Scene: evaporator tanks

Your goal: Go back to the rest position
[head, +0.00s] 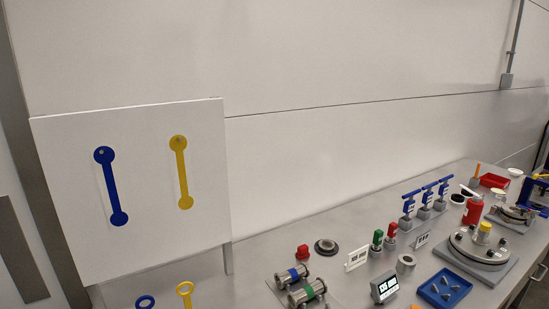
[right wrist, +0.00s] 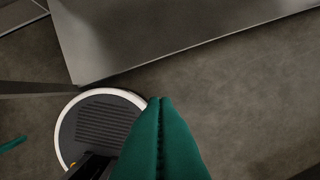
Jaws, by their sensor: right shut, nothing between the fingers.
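My right gripper (right wrist: 160,101) shows in the right wrist view as two green fingers pressed together, with nothing between them. It is over the bare floor, beside my round base and apart from the grey metal table edge. A small green sliver (right wrist: 12,143) at the left edge of that view has the same colour as my fingers and may be part of my left gripper; too little shows to tell its state. Neither gripper shows in the head view.
The steel bench (head: 260,256) runs along the wall. A white board (head: 140,200) carries a blue tool shape (head: 111,187) and a yellow one (head: 181,172). A blue tray (head: 444,288), a red bottle (head: 473,209) and a round lidded vessel (head: 480,246) stand to the right. Open floor (right wrist: 250,110) lies beside the table.

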